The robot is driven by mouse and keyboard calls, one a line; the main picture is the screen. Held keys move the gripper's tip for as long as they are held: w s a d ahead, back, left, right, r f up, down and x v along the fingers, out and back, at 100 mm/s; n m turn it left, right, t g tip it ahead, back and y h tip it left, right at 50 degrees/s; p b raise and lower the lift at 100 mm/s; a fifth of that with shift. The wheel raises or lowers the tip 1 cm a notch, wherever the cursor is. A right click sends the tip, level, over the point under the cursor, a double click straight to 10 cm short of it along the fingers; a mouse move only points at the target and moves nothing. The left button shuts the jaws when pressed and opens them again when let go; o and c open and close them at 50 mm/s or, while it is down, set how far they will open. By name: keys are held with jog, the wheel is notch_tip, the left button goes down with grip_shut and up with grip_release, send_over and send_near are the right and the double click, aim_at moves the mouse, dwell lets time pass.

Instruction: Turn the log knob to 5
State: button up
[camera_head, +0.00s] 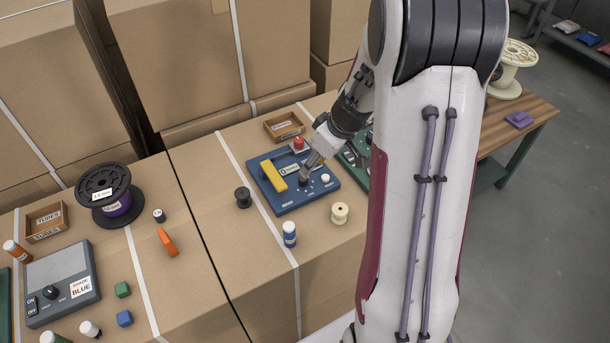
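A blue control panel (318,195) lies on the cardboard box top near the middle. It carries a yellow handle (272,175), a red button (298,143), a white label with a small character, and small knobs along its front side. My gripper (307,173) reaches down over this panel, with its fingertips at or just above a small dark knob (303,181). I cannot tell whether they touch it or whether they are apart. The print under the knobs is too small to read, so I cannot tell which is the log knob. My arm hides part of the right side.
A green panel (349,157) is partly hidden behind my arm. A grey switch box (62,284) lies left.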

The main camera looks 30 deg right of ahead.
aim_at(303, 181)
jog(key=shift+n, duration=0.3)
jog(key=shift+f, duration=0.1)
jog(key=shift+x, duration=3.8)
grip_shut()
